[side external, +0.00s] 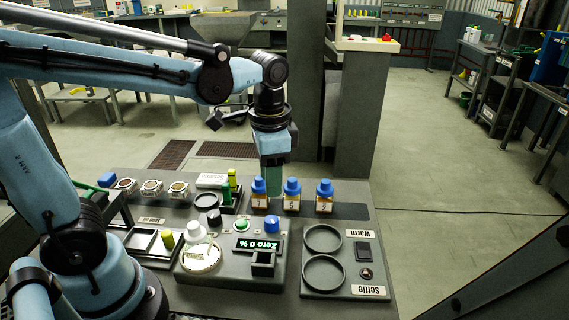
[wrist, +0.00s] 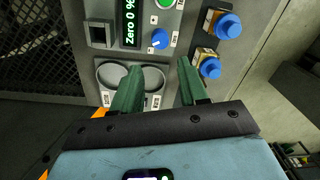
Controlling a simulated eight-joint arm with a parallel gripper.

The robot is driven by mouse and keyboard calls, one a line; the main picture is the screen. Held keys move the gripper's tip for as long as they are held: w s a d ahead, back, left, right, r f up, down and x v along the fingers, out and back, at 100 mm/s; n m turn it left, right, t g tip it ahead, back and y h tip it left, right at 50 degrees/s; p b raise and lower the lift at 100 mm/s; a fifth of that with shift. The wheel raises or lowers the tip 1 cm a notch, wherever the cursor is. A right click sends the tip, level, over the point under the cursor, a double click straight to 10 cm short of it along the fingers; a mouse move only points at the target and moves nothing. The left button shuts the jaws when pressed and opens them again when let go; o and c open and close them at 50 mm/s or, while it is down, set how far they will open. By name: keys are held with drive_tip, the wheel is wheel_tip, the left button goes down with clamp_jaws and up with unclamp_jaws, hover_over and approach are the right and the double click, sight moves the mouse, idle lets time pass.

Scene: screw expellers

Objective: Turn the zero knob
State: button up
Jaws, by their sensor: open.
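In the wrist view the blue knob (wrist: 160,39) carries a white pointer mark and sits beside the display (wrist: 131,22). My gripper (side external: 275,190) points down above the back of the panel, near the blue-capped bottles, higher than the knob and apart from it. In the wrist view my gripper's green fingers (wrist: 160,66) are spread with nothing between them, and the knob shows beyond the gap.
Several blue-capped bottles (side external: 291,194) stand in a row behind the knob. A green button (side external: 241,226) and a black knob (side external: 214,216) are to its left. Two round recesses (side external: 322,272) lie to the right. A small square black holder (side external: 263,262) stands in front of the display.

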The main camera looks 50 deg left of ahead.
drive_tip(key=shift+r, duration=0.85)
drive_tip(key=shift+s, duration=0.1)
drive_tip(key=n+t, duration=0.1)
drive_tip(key=t, duration=0.1)
drive_tip(key=s+a+f+n+t, duration=0.1)
drive_tip(key=n+t, duration=0.1)
drive_tip(key=s+a+f+n+t, duration=0.1)
drive_tip(key=n+t, duration=0.1)
drive_tip(key=t, duration=0.1)
drive_tip(key=shift+s+f+h, duration=0.25)
drive_tip(key=shift+h, duration=0.05)
